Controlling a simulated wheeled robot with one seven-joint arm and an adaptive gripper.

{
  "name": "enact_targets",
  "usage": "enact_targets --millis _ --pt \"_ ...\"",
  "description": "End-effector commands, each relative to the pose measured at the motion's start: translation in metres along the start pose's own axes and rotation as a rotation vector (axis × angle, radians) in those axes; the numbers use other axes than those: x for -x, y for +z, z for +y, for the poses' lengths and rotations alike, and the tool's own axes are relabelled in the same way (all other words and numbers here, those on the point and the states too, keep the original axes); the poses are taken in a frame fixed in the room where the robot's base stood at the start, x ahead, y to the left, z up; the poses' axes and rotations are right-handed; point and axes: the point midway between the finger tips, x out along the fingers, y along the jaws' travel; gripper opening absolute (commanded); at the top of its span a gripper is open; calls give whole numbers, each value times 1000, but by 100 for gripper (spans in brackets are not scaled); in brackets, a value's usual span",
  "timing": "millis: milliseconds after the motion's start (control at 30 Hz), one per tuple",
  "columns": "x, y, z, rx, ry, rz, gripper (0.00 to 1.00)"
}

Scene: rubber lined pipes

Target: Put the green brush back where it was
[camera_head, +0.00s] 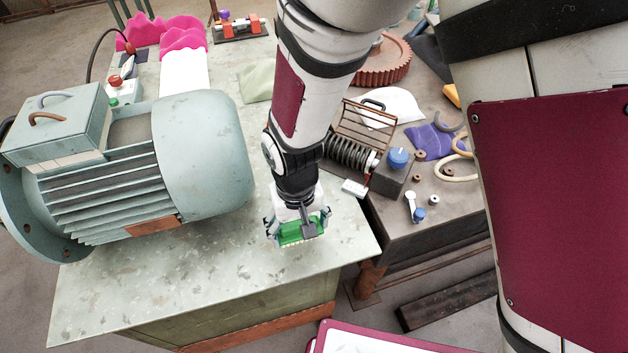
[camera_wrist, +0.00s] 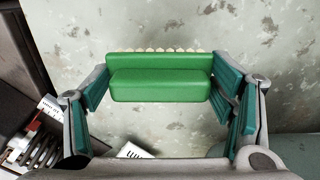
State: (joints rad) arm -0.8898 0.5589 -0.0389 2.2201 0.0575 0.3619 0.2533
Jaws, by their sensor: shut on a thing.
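The green brush (camera_head: 302,232) is between the fingers of my gripper (camera_head: 298,228), over the front right part of the pale workbench top (camera_head: 200,280). In the wrist view the brush (camera_wrist: 160,76) lies crosswise, with a row of pale bristle tufts showing along its far edge. My gripper (camera_wrist: 160,88) is shut on it, with teal finger pads at both ends of the brush. I cannot tell whether the brush touches the bench top or hangs just above it.
A large grey-green motor (camera_head: 150,160) fills the bench's left side. A darker table (camera_head: 440,215) on the right holds a spring device (camera_head: 350,152), a blue-knobbed block (camera_head: 398,160), a purple cloth (camera_head: 432,140) and small parts. The bench's front is clear.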

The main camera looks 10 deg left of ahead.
Motion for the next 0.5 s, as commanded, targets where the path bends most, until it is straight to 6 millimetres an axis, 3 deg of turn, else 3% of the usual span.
enact_targets --millis 100,267,500 --pt "-2 -13 5 0 -1 2 46" --pt "-4 -15 6 1 0 0 46" --pt "-32 -16 7 0 1 -1 46"
